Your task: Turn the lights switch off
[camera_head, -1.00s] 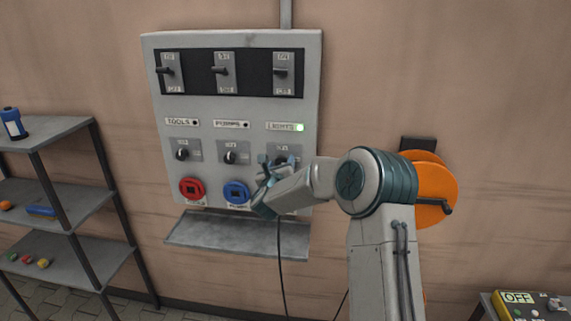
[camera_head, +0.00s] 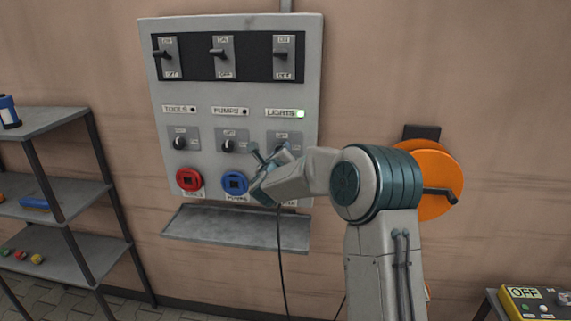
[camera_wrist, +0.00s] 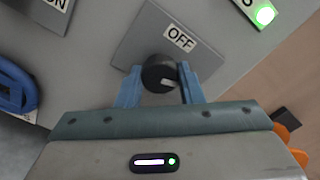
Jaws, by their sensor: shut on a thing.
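The wall panel (camera_head: 230,95) has columns labelled TOOLS, PUMPS and LIGHTS. The lights indicator (camera_head: 299,113) is lit green, and its glow also shows in the wrist view (camera_wrist: 265,14). My gripper (camera_head: 269,153) is at the lower part of the lights column. In the wrist view my gripper (camera_wrist: 160,82) has its two blue fingers on either side of a round black knob (camera_wrist: 160,73) and is shut on it. The knob's pale pointer mark is turned sideways. An OFF label (camera_wrist: 180,38) sits above the knob. In the head view my gripper hides the knob.
Toggle switches (camera_head: 220,55) line the panel's top. Red (camera_head: 189,179) and blue (camera_head: 235,183) sockets sit below the knobs, above a grey ledge (camera_head: 240,229). An orange reel (camera_head: 437,180) hangs right. Shelves (camera_head: 65,206) stand left; a yellow OFF box (camera_head: 530,304) is at lower right.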

